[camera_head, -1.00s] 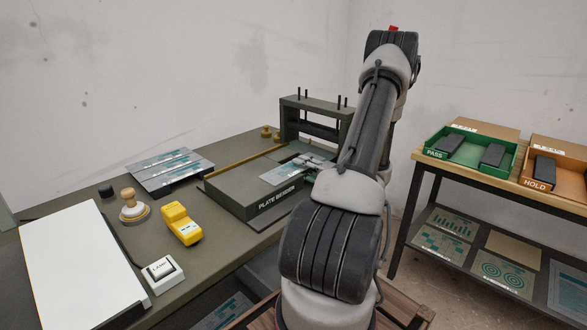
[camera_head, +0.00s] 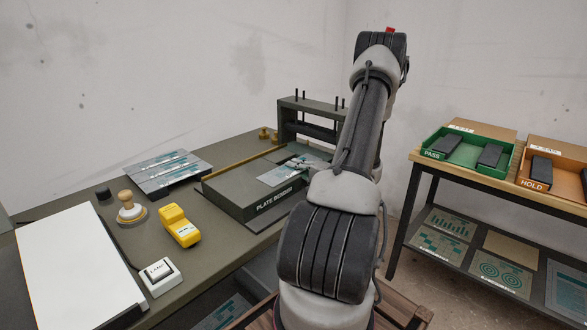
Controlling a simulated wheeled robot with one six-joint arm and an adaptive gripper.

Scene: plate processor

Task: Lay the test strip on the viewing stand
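A thin grey and teal patterned strip (camera_head: 279,176) lies over the top of the dark plate bender (camera_head: 240,195); I cannot tell whether it rests there or is held just above. My gripper (camera_head: 301,163) is at the strip's far right end, small and partly hidden by my arm. Whether its fingers are closed on the strip is not clear. A large white flat panel (camera_head: 72,265), which looks like the viewing stand, is at the left front of the bench with nothing on its visible surface. More teal-patterned strips lie on a dark board (camera_head: 178,184) at the back.
Between panel and bender stand a wooden-handled stamp (camera_head: 130,208), a yellow device (camera_head: 179,227) and a LAMP switch (camera_head: 160,276). A dark press frame (camera_head: 287,120) rises behind the bender. At right, a side table holds a green PASS tray (camera_head: 428,154) and an orange HOLD tray (camera_head: 565,154).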

